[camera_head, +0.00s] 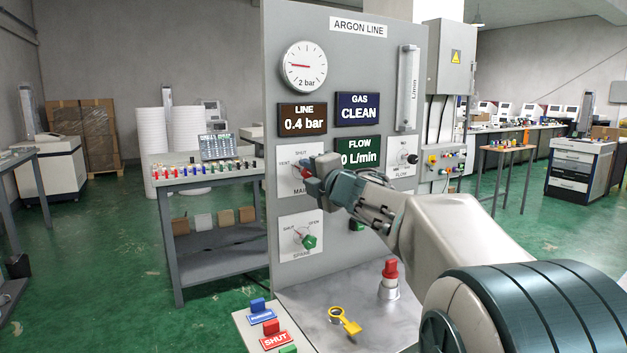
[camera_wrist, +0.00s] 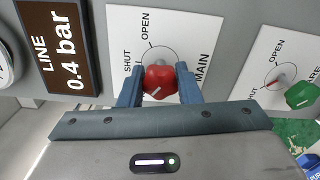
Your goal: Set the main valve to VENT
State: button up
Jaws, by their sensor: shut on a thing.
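The main valve's red knob (camera_wrist: 159,80) sits on a white plate (camera_wrist: 190,32) marked SHUT, OPEN and MAIN in the wrist view. My gripper (camera_wrist: 159,84) is shut on the knob, one finger on each side. A white mark on the knob slants to the lower left in that view, between the SHUT side and the side hidden by my gripper. In the head view the plate (camera_head: 284,183) shows SHUT at top and VENT at left. My gripper (camera_head: 309,180) covers much of the plate there, including the OPEN side.
Below is the spare valve with a green knob (camera_head: 308,241). The LINE display (camera_head: 303,120) reads 0.4 bar, and GAS (camera_head: 358,109) reads CLEAN. A yellow key-shaped piece (camera_head: 346,321), a red-topped part (camera_head: 390,272) and tags, one marked SHUT (camera_head: 275,340), are at the panel's foot.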

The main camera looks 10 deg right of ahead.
jog(key=shift+d+n, duration=0.1)
jog(key=shift+n, duration=0.4)
jog(key=o, duration=1)
jog(key=shift+c, duration=0.2)
jog(key=shift+s, duration=0.1)
jog(key=v, duration=1.3)
jog(key=shift+s, duration=0.3)
jog(key=shift+d+r, duration=0.1)
